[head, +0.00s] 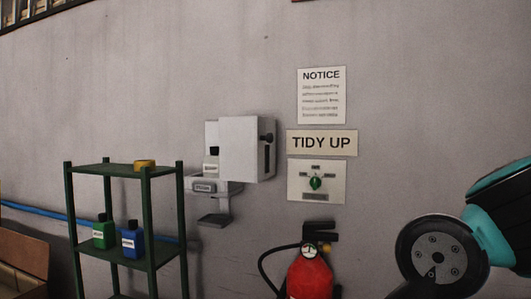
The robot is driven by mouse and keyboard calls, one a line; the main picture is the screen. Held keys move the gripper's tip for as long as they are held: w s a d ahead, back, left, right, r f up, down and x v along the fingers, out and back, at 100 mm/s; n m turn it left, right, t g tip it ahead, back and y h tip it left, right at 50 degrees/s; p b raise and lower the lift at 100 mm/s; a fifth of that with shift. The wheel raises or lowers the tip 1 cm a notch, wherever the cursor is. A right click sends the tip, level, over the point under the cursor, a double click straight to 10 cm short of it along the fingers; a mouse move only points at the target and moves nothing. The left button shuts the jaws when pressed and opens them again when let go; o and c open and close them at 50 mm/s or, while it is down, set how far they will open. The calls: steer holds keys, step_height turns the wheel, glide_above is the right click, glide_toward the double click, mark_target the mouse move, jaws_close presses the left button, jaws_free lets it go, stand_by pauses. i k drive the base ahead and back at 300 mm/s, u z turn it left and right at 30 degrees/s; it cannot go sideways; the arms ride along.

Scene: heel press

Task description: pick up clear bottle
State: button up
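A pale or clear bottle with a black cap and a white label (211,169) stands upright on the small ledge of a white wall-mounted unit (246,149). The unit's white housing is right beside it on the right, and a panel rises behind it. I cannot tell for certain whether its body is clear or grey. My gripper is not in view; only dark and teal links of my arm show at the right edge, well apart from the bottle.
A green rack (150,230) stands left of the unit, with a green bottle (104,232), a blue bottle (132,241) and a yellow item (145,164) on it. A red fire extinguisher (309,275) stands below the signs. A cardboard box (24,262) is at far left.

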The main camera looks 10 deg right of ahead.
mark_target(211, 162)
steer(key=u, duration=0.25)
steer(key=k, duration=0.45)
steer(key=u, duration=1.2)
steer(key=i, duration=1.5)
steer(key=z, duration=0.75)
